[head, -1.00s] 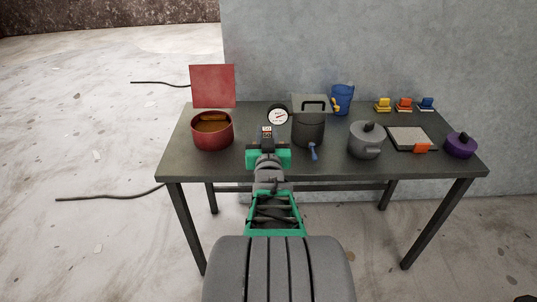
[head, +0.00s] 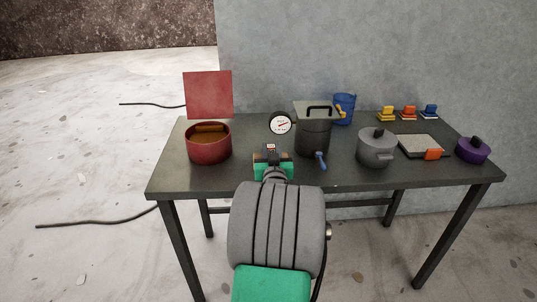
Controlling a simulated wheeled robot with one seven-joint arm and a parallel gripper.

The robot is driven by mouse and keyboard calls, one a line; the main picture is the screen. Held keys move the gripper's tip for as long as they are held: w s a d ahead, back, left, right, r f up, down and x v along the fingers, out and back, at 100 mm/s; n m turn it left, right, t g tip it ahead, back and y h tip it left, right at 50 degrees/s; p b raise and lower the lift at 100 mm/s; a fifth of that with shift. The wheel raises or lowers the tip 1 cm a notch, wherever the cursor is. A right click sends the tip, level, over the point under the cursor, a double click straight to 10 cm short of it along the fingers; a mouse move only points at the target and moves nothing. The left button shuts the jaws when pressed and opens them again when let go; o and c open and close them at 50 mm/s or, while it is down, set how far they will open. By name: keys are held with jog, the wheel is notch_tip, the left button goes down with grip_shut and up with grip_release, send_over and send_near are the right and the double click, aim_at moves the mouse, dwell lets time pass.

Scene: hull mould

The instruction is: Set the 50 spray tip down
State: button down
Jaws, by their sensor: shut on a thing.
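My gripper (head: 272,160) is at the front middle of the dark table (head: 230,178), seen from behind, with green sides and its fingers pointing away from me. It is shut on a small dark piece with a pale label, the spray tip (head: 270,149). The label is too small to read surely. The gripper body hides the underside of the tip, so I cannot tell whether it touches the table top.
A red open pot (head: 209,150) is left; a round gauge (head: 281,123) and dark lidded pot (head: 314,140) stand beyond. Rightward are a grey pot (head: 377,150), a flat tray (head: 420,144), a purple pot (head: 473,151), a blue cup (head: 345,108) and yellow (head: 386,113), orange (head: 408,112) and blue (head: 429,111) pieces.

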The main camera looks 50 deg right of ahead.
jog(key=shift+f, duration=0.15)
jog(key=c, duration=1.2)
grip_release()
jog(key=shift+r, duration=0.2)
jog(key=v, duration=1.2)
